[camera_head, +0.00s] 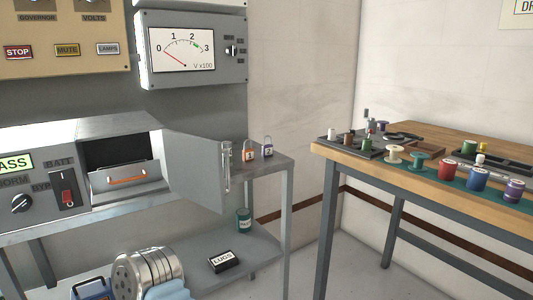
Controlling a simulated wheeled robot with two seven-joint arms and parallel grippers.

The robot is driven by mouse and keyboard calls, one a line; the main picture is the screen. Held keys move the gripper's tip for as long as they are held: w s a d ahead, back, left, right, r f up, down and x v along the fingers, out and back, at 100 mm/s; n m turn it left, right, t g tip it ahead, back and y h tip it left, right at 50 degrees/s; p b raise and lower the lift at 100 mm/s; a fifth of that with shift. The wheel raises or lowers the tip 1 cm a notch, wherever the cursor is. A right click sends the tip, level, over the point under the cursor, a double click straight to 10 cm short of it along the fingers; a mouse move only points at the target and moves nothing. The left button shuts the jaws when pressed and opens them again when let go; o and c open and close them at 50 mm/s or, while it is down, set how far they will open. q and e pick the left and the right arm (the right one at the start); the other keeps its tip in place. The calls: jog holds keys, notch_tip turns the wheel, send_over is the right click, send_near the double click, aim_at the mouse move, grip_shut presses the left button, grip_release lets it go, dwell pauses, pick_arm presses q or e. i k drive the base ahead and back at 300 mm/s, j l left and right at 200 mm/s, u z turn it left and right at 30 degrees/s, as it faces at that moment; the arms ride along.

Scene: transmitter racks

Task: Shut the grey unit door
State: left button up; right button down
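The grey unit (100,130) sits on a grey metal bench at the left. Its door (192,172) stands open, swung outward from the right side of the opening. A vertical metal handle (226,166) is near the door's free edge. Inside the dark opening (115,152) is a grey drawer-like piece with an orange handle (127,181). Neither of my grippers is in view.
Two padlocks, orange (248,151) and bluish (267,147), stand on the bench beyond the door. A ribbed metal cylinder (147,272) and a black box (221,260) are lower down. A wooden workbench (350,150) with several spools stands right, across a gap.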

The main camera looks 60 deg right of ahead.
aim_at(194, 165)
jog(key=k+l, duration=0.1)
jog(key=l, duration=0.35)
jog(key=k+l, duration=0.15)
jog(key=l, duration=0.35)
jog(key=k+l, duration=0.1)
jog(key=l, duration=0.35)
jog(key=k+l, duration=0.1)
jog(key=l, duration=0.4)
jog(key=k+l, duration=0.15)
jog(key=l, duration=0.3)
